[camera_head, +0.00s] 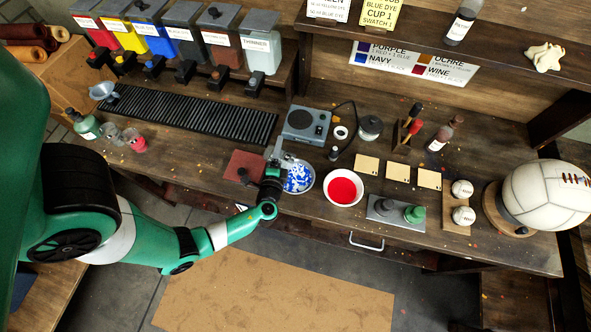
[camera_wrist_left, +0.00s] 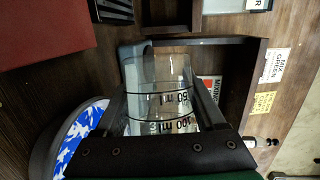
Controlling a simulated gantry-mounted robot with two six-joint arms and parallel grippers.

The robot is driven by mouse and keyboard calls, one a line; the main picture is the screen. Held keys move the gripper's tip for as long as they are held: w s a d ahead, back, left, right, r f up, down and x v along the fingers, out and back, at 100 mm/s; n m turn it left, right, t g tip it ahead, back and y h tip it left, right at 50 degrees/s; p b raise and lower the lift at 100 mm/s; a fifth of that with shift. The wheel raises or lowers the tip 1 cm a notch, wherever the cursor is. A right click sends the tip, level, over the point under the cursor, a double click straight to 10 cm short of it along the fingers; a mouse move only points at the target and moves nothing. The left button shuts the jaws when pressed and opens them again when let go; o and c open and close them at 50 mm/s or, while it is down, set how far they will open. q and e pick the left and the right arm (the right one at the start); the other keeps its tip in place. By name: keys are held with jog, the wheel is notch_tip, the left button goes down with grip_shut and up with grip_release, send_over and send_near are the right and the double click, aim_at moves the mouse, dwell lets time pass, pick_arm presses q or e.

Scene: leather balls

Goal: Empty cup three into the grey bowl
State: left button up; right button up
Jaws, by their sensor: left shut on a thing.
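My left gripper (camera_head: 277,163) is shut on a clear measuring cup (camera_wrist_left: 160,75) with black 50 ml and 100 ml marks. It holds the cup beside the back left rim of a grey bowl (camera_head: 299,177). Blue and white patches fill the bowl, which also shows at the lower left of the wrist view (camera_wrist_left: 84,140). The cup looks clear with a grey tint; I cannot tell whether liquid is left in it. The gripper partly hides the cup in the head view. My right gripper is not in view.
A white bowl of red liquid (camera_head: 358,175) stands right of the grey bowl. A grey scale (camera_head: 306,125) is behind it and a dark red pad (camera_head: 240,172) lies to the left. Other small cups (camera_head: 133,141) stand at the far left, beside a green bottle (camera_head: 85,125).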

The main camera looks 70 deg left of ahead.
pick_arm(q)
jog(key=shift+r, duration=0.1)
dwell(0.3)
jog(key=shift+w+d+m+y+b, duration=0.1)
jog(key=shift+m+y+b, duration=0.2)
jog(key=shift+m+b, duration=0.2)
